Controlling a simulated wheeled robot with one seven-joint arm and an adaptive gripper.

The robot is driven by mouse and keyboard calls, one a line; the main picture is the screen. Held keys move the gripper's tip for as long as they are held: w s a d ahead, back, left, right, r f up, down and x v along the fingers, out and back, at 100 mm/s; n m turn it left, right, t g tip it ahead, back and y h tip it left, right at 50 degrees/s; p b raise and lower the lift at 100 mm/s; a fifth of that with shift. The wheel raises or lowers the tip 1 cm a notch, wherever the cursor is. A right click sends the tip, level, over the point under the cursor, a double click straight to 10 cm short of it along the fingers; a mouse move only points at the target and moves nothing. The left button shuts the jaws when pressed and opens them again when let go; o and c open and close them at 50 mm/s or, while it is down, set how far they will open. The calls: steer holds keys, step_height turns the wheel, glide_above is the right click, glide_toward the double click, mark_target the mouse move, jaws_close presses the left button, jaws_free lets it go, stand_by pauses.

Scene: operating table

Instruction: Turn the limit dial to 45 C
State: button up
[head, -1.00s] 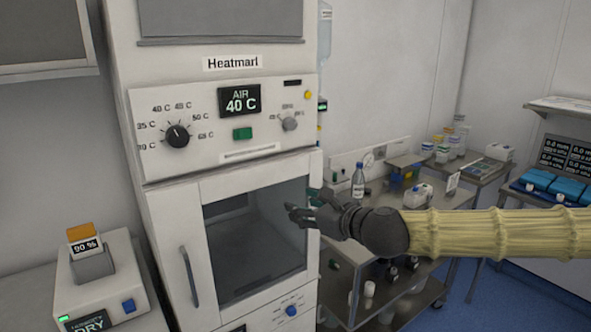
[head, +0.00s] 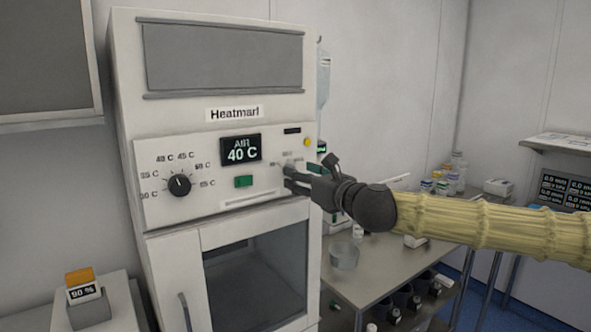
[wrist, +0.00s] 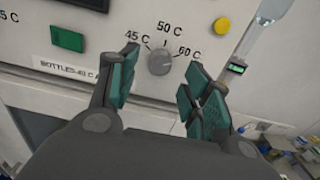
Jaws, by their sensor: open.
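The limit dial (wrist: 160,62) is a small grey knob on the white warmer panel, with 45 C, 50 C and 60 C printed around it. Its pointer is too small to read surely. My gripper (head: 288,178) is at the right end of the panel and hides most of this dial in the head view. In the wrist view my gripper (wrist: 161,78) is open, with one teal-padded finger on each side of the dial. No contact with the dial is visible.
A larger black dial (head: 179,185) is at the panel's left. A display (head: 241,149) reads AIR 40 C, above a green button (head: 243,181). A yellow button (wrist: 222,25) is above right of the limit dial. A steel cart (head: 385,275) stands right of the warmer.

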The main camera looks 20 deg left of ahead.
steer(key=shift+p+x, duration=0.4)
steer(key=shift+x, duration=1.15)
steer(key=shift+c, duration=0.5)
steer(key=c, duration=0.9)
